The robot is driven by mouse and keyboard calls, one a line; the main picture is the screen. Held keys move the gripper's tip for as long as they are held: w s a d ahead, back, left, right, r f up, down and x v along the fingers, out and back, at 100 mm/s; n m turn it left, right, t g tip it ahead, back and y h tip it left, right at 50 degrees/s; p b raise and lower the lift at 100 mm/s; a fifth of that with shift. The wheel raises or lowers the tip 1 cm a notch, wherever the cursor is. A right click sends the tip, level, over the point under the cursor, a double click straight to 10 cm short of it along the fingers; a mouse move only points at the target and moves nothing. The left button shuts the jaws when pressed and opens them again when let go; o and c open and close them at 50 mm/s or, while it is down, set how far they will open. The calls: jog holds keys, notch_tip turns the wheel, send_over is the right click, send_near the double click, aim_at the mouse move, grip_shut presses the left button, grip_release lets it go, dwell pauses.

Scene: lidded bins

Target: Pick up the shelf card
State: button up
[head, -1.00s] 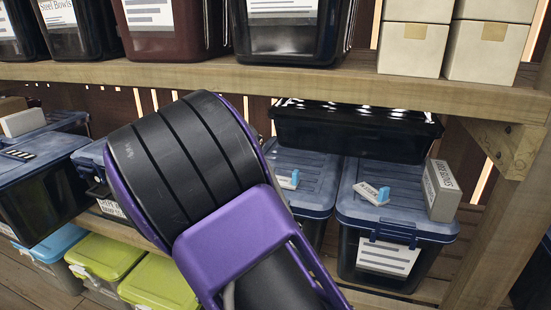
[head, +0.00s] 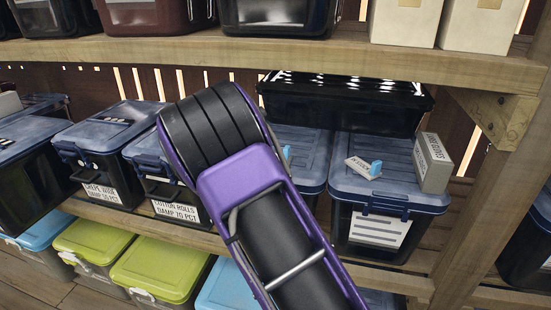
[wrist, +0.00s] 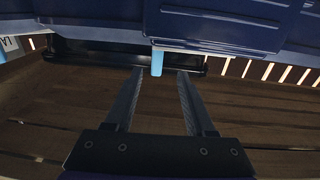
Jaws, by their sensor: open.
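A small pale shelf card (head: 359,166) with a light-blue clip lies on the blue lid of the right-hand bin (head: 390,188) in the head view. A second light-blue clip (head: 287,152) shows on the lid to its left, mostly hidden by my arm. In the wrist view my gripper (wrist: 161,73) is open, its two fingers apart. My fingers are hidden in the head view.
A white box (head: 432,162) stands beside the card on the same lid. A black bin (head: 345,102) sits behind, under the upper shelf board (head: 300,50). A wooden post (head: 500,190) stands at right. Green-lidded bins (head: 160,266) are below left.

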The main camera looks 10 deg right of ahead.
aim_at(285, 152)
jog(key=shift+d+r+x, duration=0.1)
jog(key=shift+r+x, duration=0.05)
jog(key=shift+x, duration=1.2)
jog(key=shift+d+r+x, duration=0.1)
jog(key=shift+x, duration=1.25)
jog(key=shift+s, duration=0.1)
grip_shut()
